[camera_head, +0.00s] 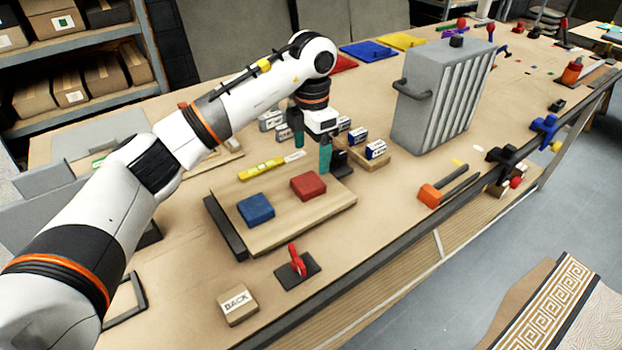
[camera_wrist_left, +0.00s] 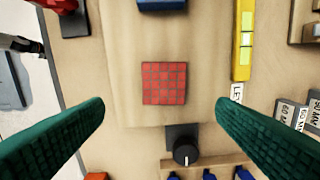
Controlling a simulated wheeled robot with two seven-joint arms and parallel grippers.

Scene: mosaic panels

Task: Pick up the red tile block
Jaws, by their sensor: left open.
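The red tile block (camera_head: 308,186) lies flat on a light wooden board (camera_head: 291,234), to the right of a blue block (camera_head: 256,209). In the left wrist view the red tile block (camera_wrist_left: 164,83) shows a grid of small square tiles and sits between the fingers, farther away than their tips. My left gripper (camera_head: 312,148) is open and empty, with green fingers pointing down, above and behind the red block. It also shows in the left wrist view (camera_wrist_left: 160,108). The blue block (camera_wrist_left: 162,4) is partly cut off there. My right gripper is not in view.
A yellow level (camera_head: 262,169) lies behind the board. A red-handled clamp (camera_head: 297,264) and a "BACK" block (camera_head: 238,305) are in front.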

